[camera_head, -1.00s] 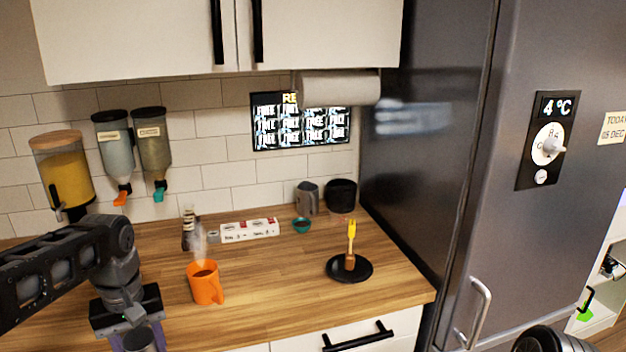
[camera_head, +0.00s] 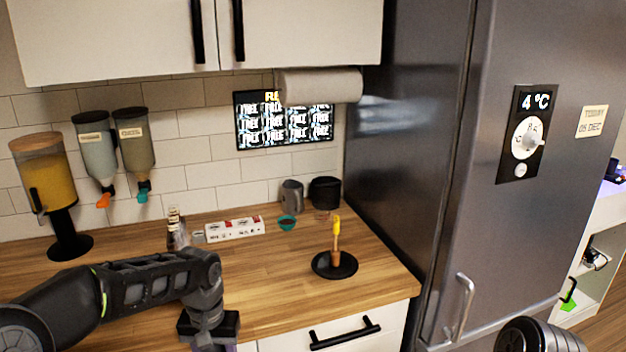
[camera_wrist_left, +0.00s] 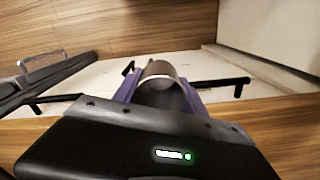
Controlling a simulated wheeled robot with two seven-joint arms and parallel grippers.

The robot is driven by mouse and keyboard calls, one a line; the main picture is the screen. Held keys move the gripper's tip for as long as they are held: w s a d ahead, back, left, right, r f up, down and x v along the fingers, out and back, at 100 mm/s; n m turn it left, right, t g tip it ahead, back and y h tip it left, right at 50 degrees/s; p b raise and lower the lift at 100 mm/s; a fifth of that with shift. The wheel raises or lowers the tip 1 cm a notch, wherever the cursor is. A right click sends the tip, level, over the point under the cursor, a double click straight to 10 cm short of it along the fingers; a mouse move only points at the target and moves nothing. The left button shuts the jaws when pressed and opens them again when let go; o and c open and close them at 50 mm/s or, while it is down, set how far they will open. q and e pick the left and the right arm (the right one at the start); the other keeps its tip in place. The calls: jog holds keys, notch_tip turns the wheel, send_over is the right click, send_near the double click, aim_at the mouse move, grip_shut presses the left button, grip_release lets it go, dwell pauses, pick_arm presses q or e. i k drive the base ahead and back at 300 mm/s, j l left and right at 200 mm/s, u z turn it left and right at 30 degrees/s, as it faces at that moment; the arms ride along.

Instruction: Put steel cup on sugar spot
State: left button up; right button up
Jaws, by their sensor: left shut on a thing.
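The steel cup (camera_wrist_left: 160,70) shows in the left wrist view between the purple fingers of my left gripper (camera_wrist_left: 158,84). The gripper is shut on it. In the head view my left gripper (camera_head: 218,347) is at the bottom edge, in front of the counter, and the cup is mostly cut off below the frame. I cannot make out a spot marked for sugar. My right gripper is not in view.
Dispensers (camera_head: 98,155) hang left. The fridge (camera_head: 430,150) bounds the right.

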aim_at(123, 246)
jog(key=i+l+u, duration=0.15)
jog(key=u, duration=0.8)
